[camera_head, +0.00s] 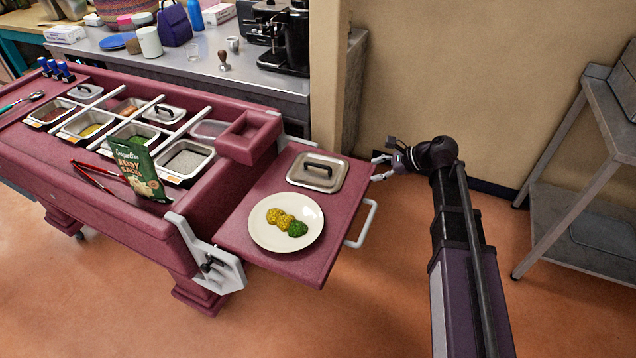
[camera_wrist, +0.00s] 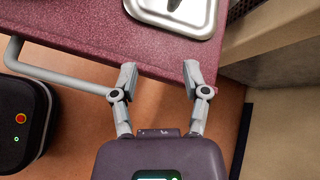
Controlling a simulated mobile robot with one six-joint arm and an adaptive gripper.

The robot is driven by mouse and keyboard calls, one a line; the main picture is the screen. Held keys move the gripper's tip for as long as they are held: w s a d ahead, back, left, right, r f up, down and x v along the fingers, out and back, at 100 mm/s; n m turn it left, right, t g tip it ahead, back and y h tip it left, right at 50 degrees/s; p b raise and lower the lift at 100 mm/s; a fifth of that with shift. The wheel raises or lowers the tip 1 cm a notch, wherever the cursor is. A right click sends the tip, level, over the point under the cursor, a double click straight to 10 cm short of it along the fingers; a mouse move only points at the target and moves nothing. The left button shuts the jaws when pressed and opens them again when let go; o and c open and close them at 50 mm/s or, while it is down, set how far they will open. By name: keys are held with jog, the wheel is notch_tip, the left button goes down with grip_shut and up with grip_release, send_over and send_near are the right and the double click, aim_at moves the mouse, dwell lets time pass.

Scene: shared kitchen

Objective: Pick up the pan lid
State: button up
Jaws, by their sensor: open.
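The pan lid (camera_head: 330,173) is a rectangular steel lid with a dark bar handle on top. It lies flat on the maroon side shelf (camera_head: 235,228) of the food cart, near the shelf's back right corner. In the wrist view, part of the lid (camera_wrist: 205,24) shows at the top edge, with most of it cut off. My gripper (camera_head: 378,169) is at the right edge of the shelf, to the right of the lid and apart from it. In the wrist view, my gripper's two fingers (camera_wrist: 159,78) are spread and empty, pointing toward the shelf edge.
A white plate (camera_head: 267,240) with yellow and green food lies on the shelf in front of the lid. A grey bar handle (camera_head: 364,225) juts from the shelf's right side. A beige wall stands behind. A metal rack (camera_head: 577,185) stands at right. Open floor lies between.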

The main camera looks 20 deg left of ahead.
jog(key=w+a+m+b, duration=0.1)
jog(key=a+m+y+b, duration=0.1)
jog(key=a, duration=0.1)
jog(key=w+a+f+m+y+b, duration=0.1)
jog(key=shift+w+a, duration=0.3)
jog(key=shift+a, duration=0.1)
jog(key=shift+w+a+r+m+y, duration=0.2)
jog(key=shift+a+m+y, duration=0.3)
jog(key=b, duration=0.4)
send_near(318, 166)
jog(key=a, duration=0.1)
jog(key=w+a+f, duration=0.1)
jog(key=a, duration=0.2)
jog(key=shift+w+f, duration=0.25)
jog(key=shift+f, duration=0.1)
jog(key=shift+a+f, duration=0.1)
jog(key=shift+a, duration=0.35)
jog(key=shift+a, duration=0.1)
jog(key=a, duration=0.1)
jog(key=a+f+b, duration=0.1)
jog(key=a+f, duration=0.1)
jog(key=shift+s+a+b, duration=0.3)
jog(key=shift+s+b, duration=0.1)
jog(key=shift+a+f, duration=0.15)
jog(key=shift+a, duration=0.3)
